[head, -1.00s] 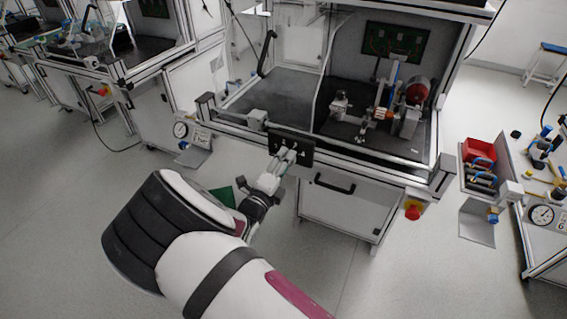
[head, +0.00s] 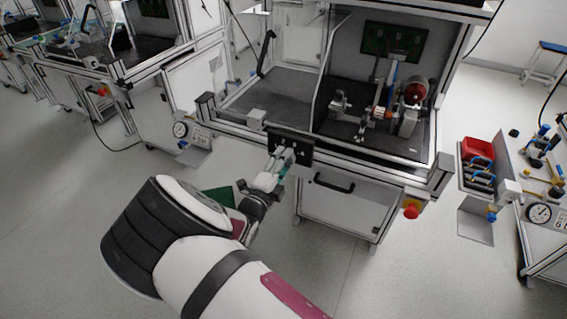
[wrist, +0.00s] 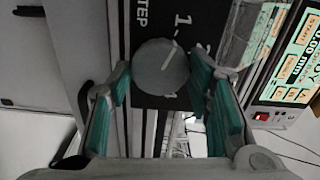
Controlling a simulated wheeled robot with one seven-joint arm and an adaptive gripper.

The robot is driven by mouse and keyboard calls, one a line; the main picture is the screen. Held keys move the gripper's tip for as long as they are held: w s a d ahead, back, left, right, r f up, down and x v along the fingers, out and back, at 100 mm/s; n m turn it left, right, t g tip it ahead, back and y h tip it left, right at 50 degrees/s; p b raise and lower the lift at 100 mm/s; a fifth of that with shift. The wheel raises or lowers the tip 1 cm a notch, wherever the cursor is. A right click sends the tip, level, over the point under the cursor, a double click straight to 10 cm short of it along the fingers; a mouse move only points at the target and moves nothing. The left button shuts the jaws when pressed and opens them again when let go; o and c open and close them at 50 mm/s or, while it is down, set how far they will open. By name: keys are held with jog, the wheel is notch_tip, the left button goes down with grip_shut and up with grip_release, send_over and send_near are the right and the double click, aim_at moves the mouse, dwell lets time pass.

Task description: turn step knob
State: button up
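The step knob (wrist: 160,67) is a round grey disc with a white pointer line on its face, which points up and to the right in the wrist view. It sits on a black panel (wrist: 182,10) with white markings, some reading "TEP" and "1-". The panel also shows on the bench's front rail in the head view (head: 301,143). My gripper (wrist: 160,76) has a green-padded finger on each side of the knob. Both fingertips look to be against its rim, though contact is hard to see. In the head view my gripper (head: 282,163) is at the panel and hides the knob.
A drawer with a black handle (head: 334,183) is below the rail. A red emergency button (head: 412,209) is at the bench's right corner. A lit screen (wrist: 290,55) shows at the right of the wrist view. The floor is open around the bench front.

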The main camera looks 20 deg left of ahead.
jog(key=o, duration=0.3)
jog(key=shift+o, duration=0.2)
jog(key=shift+s, duration=0.1)
jog(key=s, duration=1.2)
jog(key=shift+w, duration=0.1)
